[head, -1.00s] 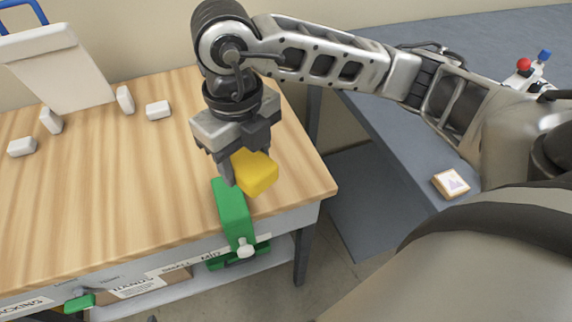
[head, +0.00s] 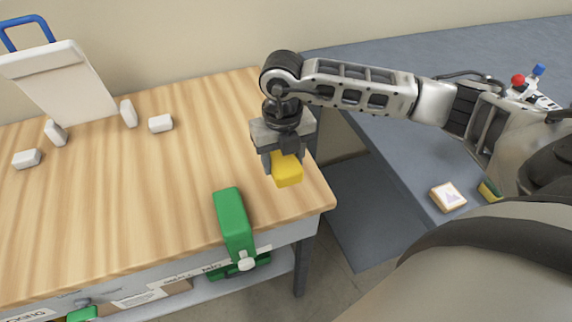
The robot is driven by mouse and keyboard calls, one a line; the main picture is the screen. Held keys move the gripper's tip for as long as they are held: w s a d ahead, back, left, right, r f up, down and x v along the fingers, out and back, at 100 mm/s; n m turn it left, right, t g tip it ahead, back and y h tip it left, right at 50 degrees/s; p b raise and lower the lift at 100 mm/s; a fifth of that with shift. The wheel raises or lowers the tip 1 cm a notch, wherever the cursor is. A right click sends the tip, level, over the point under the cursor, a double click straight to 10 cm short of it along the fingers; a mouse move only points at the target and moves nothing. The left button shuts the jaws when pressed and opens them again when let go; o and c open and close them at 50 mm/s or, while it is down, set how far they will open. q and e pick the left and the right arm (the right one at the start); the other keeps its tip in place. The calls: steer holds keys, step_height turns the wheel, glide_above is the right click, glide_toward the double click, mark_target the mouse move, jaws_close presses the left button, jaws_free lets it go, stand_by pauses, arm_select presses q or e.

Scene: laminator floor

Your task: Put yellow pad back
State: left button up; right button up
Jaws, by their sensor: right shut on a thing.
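The yellow pad (head: 287,171) is a small yellow block in the head view. My right gripper (head: 283,162) is shut on it and points down, holding it near the right end of the wooden table. The pad's upper part is hidden between the fingers. Whether it touches the table I cannot tell. My left gripper is not in view.
A green clamp (head: 233,219) sits on the front edge of the wooden table (head: 150,203). White blocks (head: 161,123) and a white board (head: 62,80) stand at the back left. On the grey-blue table at right are a small framed tile (head: 447,196) and a yellow-green item (head: 489,191).

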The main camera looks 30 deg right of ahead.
mark_target(286, 169)
steer(key=shift+w+d+f, duration=0.2)
steer(key=shift+d+f, duration=0.2)
steer(key=shift+f, duration=0.15)
steer(key=f, duration=0.3)
steer(key=shift+w+d+f, duration=0.15)
steer(key=shift+d, duration=0.1)
steer(key=shift+f, duration=0.2)
steer(key=shift+f, duration=0.2)
steer(key=o, duration=0.9)
steer(key=shift+o, duration=0.2)
steer(key=shift+r, duration=0.15)
